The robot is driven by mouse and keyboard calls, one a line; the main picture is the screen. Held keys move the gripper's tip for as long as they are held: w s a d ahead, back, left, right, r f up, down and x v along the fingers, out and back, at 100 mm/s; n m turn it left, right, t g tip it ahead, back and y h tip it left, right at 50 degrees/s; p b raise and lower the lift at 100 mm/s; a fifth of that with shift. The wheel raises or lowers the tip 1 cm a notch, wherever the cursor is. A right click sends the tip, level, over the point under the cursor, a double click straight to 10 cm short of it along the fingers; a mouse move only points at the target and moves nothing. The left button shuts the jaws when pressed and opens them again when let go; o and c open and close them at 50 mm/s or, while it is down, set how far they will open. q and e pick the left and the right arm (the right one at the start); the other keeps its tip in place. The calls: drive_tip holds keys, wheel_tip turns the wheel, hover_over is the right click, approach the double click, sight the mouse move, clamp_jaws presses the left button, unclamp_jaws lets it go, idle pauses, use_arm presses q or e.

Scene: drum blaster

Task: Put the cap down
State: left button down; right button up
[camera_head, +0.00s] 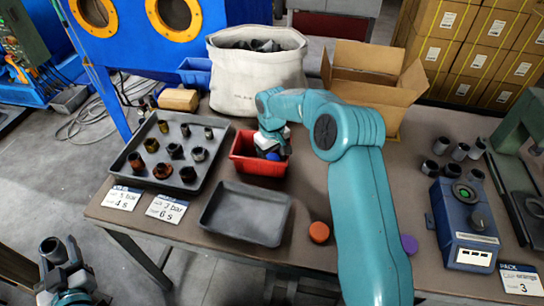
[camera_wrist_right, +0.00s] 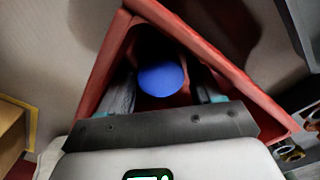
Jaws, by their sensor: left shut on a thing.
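A blue cap (camera_wrist_right: 160,78) is in the red bin (camera_wrist_right: 228,68) in the right wrist view. My right gripper (camera_wrist_right: 164,92) is open, with one finger on each side of the cap and gaps between. In the head view my right gripper reaches down into the red bin (camera_head: 258,167) and hides much of its inside; some blue (camera_head: 273,155) shows there. My left gripper (camera_head: 64,256) is low at the bottom left, shut on a dark cylindrical fitting (camera_head: 50,248). An orange cap (camera_head: 319,232) and a purple cap (camera_head: 409,244) lie on the table.
A dark tray (camera_head: 135,190) with several fittings stands left, an empty grey tray (camera_head: 245,212) in front. Behind the bin are a white sack (camera_head: 258,78) and an open cardboard box (camera_head: 358,85). A blue device (camera_head: 464,225) and several grey fittings (camera_head: 460,151) are right.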

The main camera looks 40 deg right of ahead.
wheel_tip(320, 180, up, 12)
drive_tip(key=shift+r+p, duration=0.2)
drive_tip(key=shift+p, duration=0.2)
drive_tip(key=shift+s, duration=0.1)
idle(0.5)
